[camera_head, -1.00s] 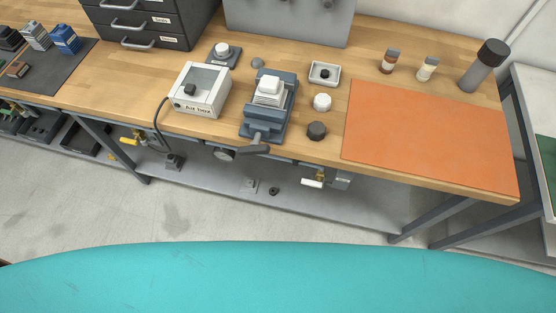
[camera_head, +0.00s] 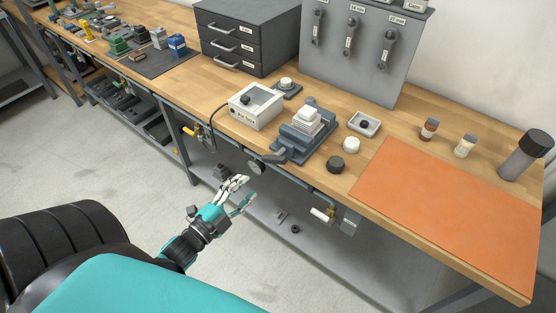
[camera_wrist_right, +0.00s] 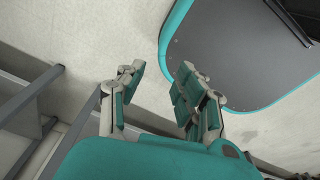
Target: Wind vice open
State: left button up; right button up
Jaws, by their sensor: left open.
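The blue-grey vice (camera_head: 291,137) sits at the front edge of the wooden bench in the head view. A white stepped block (camera_head: 307,119) sits at its jaws; I cannot tell whether it is clamped. The vice's dark handle (camera_head: 272,159) sticks out past the bench's front edge. My left gripper (camera_head: 247,192) is open and empty, in front of the bench and below the handle, apart from it. My right gripper (camera_wrist_right: 158,88) shows only in the right wrist view, with its fingers spread apart and nothing between them.
A white box (camera_head: 255,118) stands left of the vice. A dark knob (camera_head: 336,164), a white round piece (camera_head: 351,145) and a small tray (camera_head: 363,124) stand right of it. An orange mat (camera_head: 450,215) covers the right of the bench. Grey drawers (camera_head: 245,45) stand behind.

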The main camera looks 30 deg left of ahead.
aim_at(274, 162)
pick_arm(q)
jog(key=w, duration=0.4)
jog(key=w+d+p, duration=0.1)
jog(key=w, duration=0.3)
jog(key=w+p, duration=0.1)
jog(key=w, duration=0.2)
jog(key=shift+w+d+r, duration=0.1)
jog(key=shift+w+d, duration=0.05)
jog(key=shift+w, duration=0.6)
jog(key=shift+w+d, duration=0.1)
jog(key=shift+w, duration=0.2)
jog(key=shift+c, duration=0.4)
jog(key=c, duration=0.7)
grip_shut()
pick_arm(e)
jog(key=shift+s+d+r, duration=0.35)
jog(key=shift+r, duration=0.2)
jog(key=shift+s+d+r, duration=0.35)
jog(key=shift+r, duration=0.2)
